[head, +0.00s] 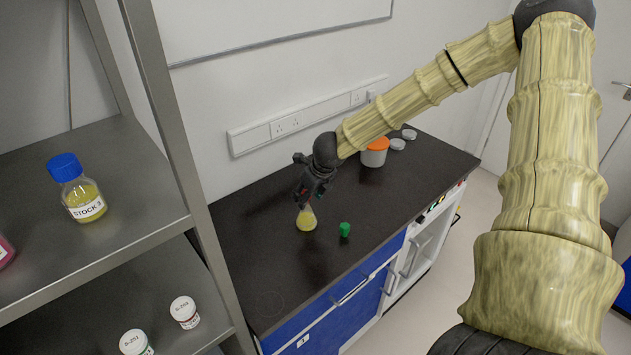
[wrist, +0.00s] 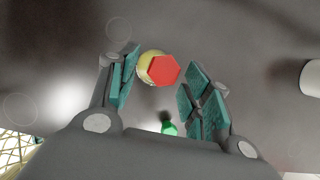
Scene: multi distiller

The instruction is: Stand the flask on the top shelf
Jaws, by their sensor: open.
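The flask (head: 307,219) is a small conical one with yellow liquid, standing on the black bench. In the wrist view its red hexagonal top (wrist: 165,71) shows between the fingers, with a yellow rim of the body beside it. My gripper (head: 309,201) is open, pointing down over the flask, and hides its neck in the head view. In the wrist view my fingers (wrist: 161,82) are spread on either side of the red top, with gaps visible. The upper visible shelf (head: 120,235) is grey metal, at the left.
A blue-capped STOCK 3 bottle (head: 80,190) and a partly cut-off pink bottle (head: 4,252) stand on the upper shelf. White-capped jars (head: 184,312) stand below. A green stopper-like piece (head: 345,229) is close right of the flask. An orange-lidded tub (head: 374,153) stands behind. A shelf post (head: 180,150) rises between.

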